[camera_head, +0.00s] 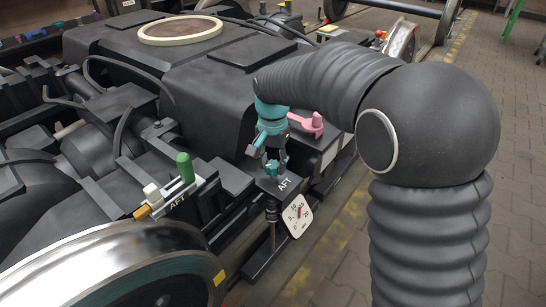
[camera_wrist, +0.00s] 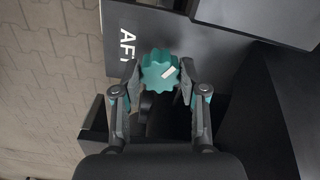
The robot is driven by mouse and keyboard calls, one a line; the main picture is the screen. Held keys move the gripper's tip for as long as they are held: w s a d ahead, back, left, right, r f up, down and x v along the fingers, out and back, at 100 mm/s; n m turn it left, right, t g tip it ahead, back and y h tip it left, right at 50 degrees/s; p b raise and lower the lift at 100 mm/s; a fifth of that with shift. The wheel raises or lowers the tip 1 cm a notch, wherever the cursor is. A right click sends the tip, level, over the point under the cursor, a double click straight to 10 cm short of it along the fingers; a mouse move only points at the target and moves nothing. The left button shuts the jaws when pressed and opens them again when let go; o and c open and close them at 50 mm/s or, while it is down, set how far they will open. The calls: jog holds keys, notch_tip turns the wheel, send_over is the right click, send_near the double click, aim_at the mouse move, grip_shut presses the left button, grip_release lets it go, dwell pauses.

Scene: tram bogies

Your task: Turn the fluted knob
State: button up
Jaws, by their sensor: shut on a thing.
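The fluted knob (camera_wrist: 157,72) is teal with a pale pointer mark, and sits at the edge of a dark plate (camera_wrist: 150,28) marked "AFT". In the wrist view my gripper (camera_wrist: 160,73) has a finger on either side of the knob, shut on it. The pale mark slants up to the right in that view. In the head view my gripper (camera_head: 274,160) points down from above onto the teal knob (camera_head: 273,168), whose top is partly hidden by the fingers.
A white dial gauge (camera_head: 298,216) with a red needle hangs below the plate. A pink lever (camera_head: 307,124) stands close behind my gripper. A green handle (camera_head: 185,167) and a white-capped one (camera_head: 152,192) are at the left. Paved floor (camera_head: 345,270) lies open at the right.

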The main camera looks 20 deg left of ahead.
jog(key=n+p, duration=0.2)
jog(key=n, duration=0.4)
jog(key=shift+p, duration=0.3)
jog(key=n+p, duration=0.1)
jog(key=n, duration=0.5)
jog(key=shift+n+p, duration=0.35)
jog(key=shift+n, duration=0.05)
jog(key=n+p, duration=0.1)
jog(key=n, duration=0.5)
jog(key=n+p, duration=0.1)
jog(key=n, duration=0.4)
jog(key=shift+f+n, duration=0.1)
jog(key=shift+n, duration=0.3)
jog(key=o, duration=1.1)
jog(key=shift+s+a, duration=0.1)
jog(key=shift+o, duration=0.2)
